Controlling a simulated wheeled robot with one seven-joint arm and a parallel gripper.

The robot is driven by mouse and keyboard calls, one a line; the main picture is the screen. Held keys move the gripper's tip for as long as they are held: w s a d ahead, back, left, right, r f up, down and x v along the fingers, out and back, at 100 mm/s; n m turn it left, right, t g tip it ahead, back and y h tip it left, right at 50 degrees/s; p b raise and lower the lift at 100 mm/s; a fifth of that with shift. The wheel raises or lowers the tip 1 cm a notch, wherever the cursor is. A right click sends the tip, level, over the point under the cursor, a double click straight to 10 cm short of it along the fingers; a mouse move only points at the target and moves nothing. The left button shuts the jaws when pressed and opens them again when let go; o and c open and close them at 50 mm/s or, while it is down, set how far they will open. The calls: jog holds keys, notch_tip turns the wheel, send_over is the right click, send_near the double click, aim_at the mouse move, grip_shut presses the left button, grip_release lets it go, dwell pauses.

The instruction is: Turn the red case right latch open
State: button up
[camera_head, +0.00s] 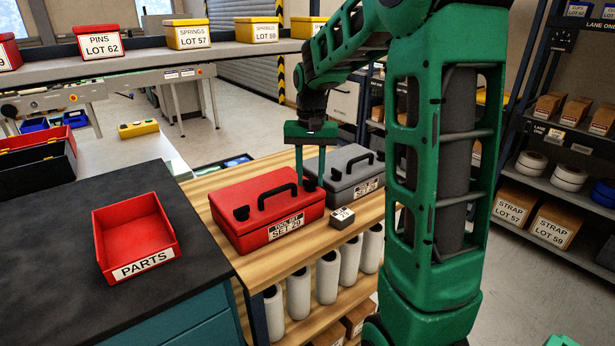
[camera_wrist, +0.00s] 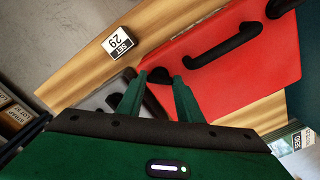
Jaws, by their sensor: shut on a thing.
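The red case (camera_head: 255,211), labelled SET 29, stands closed on the wooden bench. It has a black handle (camera_head: 277,193) and a black left latch (camera_head: 241,213). My gripper (camera_head: 311,178) reaches down to the case's right end, with its fingers shut on the black right latch (camera_head: 309,186). In the wrist view my gripper's fingertips (camera_wrist: 161,77) sit on either side of the right latch (camera_wrist: 159,76), at the corner of the red case (camera_wrist: 215,65). The fingers partly hide the latch, so its exact turn angle is unclear.
A grey case (camera_head: 345,172) stands close behind and right of the red case. A small labelled block (camera_head: 341,217) lies in front on the wooden bench (camera_head: 222,240). A red PARTS bin (camera_head: 136,237) sits on the dark counter at left. Shelves (camera_head: 560,150) stand at right.

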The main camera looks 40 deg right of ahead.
aim_at(309, 180)
jog(key=n, duration=0.4)
jog(key=shift+w, duration=0.15)
jog(key=shift+n, duration=1.9)
jog(key=o, duration=1.1)
notch_tip(309, 180, up, 11)
jog(key=shift+f, duration=0.15)
jog(key=s+a+f+m, duration=0.1)
jog(key=s+f, duration=0.3)
jog(key=s, duration=0.5)
jog(key=s+a+f+m, duration=0.1)
jog(key=s+f+m, duration=0.2)
jog(key=s, duration=0.7)
jog(key=s+f+m, duration=0.2)
jog(key=s+f, duration=0.3)
jog(key=s, duration=0.5)
jog(key=shift+a+f+m, duration=0.3)
jog(key=shift+a+f, duration=0.1)
